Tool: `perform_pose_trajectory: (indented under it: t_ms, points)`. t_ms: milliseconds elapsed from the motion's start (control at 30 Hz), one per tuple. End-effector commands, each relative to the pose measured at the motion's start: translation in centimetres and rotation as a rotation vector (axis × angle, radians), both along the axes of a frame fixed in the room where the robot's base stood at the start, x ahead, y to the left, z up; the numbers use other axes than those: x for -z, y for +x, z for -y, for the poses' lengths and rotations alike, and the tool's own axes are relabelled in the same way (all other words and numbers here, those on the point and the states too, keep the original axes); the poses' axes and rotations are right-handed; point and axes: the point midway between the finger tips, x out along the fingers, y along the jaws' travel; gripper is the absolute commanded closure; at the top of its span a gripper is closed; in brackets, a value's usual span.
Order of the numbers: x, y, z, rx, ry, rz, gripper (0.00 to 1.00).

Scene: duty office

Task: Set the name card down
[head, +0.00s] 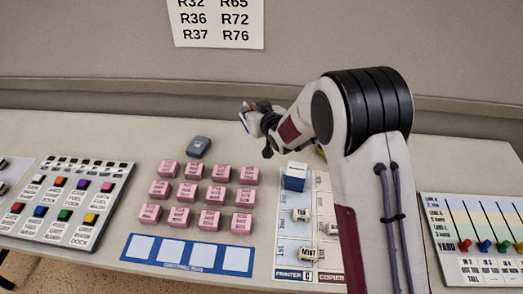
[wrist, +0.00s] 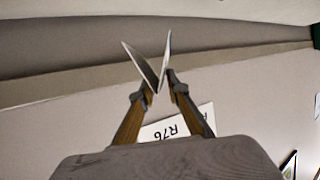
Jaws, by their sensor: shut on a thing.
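My gripper (head: 257,112) is held up in the air above the back of the desk, left of my arm's large black joint. It is shut on the name card (head: 249,121), a small pale folded piece with a dark edge, seen at a slant. In the wrist view the card (wrist: 143,66) shows nearly edge-on as two thin grey leaves in a V, between the tips of my gripper's orange fingers (wrist: 157,92). Any writing on the card cannot be read. The card is clear of the desk.
Bare desk shows along the back.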

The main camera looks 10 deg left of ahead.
Motion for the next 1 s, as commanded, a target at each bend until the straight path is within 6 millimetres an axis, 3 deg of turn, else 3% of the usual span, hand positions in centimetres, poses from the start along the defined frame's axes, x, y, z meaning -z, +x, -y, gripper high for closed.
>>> perform_pose_trajectory:
  t_ms: [433, 1000]
  points:
    - [2.2, 0.4, 3.7, 0.13, -0.001, 0.0, 0.95]
    - [2.4, 0.4, 3.6, 0.114, 0.001, 0.001, 0.95]
